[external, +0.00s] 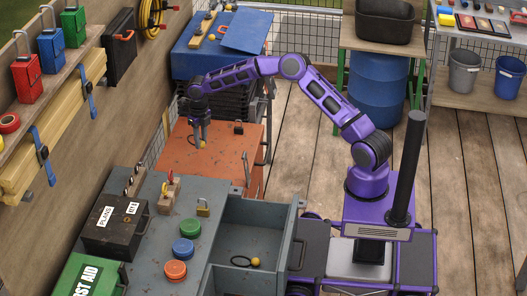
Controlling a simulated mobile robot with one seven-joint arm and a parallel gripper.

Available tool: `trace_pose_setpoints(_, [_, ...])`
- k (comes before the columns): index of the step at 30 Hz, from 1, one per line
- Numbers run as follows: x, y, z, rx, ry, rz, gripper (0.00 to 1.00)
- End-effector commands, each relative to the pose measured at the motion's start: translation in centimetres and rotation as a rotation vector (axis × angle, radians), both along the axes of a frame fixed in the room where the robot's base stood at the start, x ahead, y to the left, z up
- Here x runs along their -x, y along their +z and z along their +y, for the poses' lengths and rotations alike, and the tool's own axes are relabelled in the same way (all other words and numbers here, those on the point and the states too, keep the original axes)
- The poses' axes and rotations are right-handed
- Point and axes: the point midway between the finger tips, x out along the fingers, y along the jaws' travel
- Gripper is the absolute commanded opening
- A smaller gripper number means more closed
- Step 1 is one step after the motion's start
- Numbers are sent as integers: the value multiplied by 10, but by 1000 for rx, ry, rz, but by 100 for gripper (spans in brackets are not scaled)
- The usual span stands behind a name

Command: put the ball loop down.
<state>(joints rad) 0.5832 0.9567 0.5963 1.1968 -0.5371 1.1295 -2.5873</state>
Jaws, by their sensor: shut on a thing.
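My gripper (202,140) points down over the orange-red tabletop (178,160) and is shut on a ball loop (210,153). Another ball loop, a yellow ball (256,262) with a black cord, lies in the open grey drawer (275,215).
A small dark object (238,128) sits at the orange-red top's right side. The grey workbench (222,196) in front holds a padlock (203,207), round coloured lids (190,228) and a black box (115,228). A blue case (190,62) stands behind.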

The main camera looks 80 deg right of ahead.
Motion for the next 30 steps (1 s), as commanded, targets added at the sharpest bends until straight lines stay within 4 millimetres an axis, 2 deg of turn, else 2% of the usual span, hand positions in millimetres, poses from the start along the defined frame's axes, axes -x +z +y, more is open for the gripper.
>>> trace_pose_setpoints(1, [1, -15, 1, -2, 0, 3, 0])
trace_pose_setpoints(4, [1, -41, 1, -2, 0, 3, 0])
trace_pose_setpoints(9, [0, -76, 0, 0, 1, 1, 0])
trace_pose_setpoints(14, [0, -96, 1, -1, 0, 0, 0])
trace_pose_setpoints(21, [0, -139, 1, -1, 0, 0, 0])
trace_pose_setpoints(26, [0, -154, 1, 1, 1, -1, 0])
trace_pose_setpoints(30, [0, -174, 1, 0, 1, -1, 0])
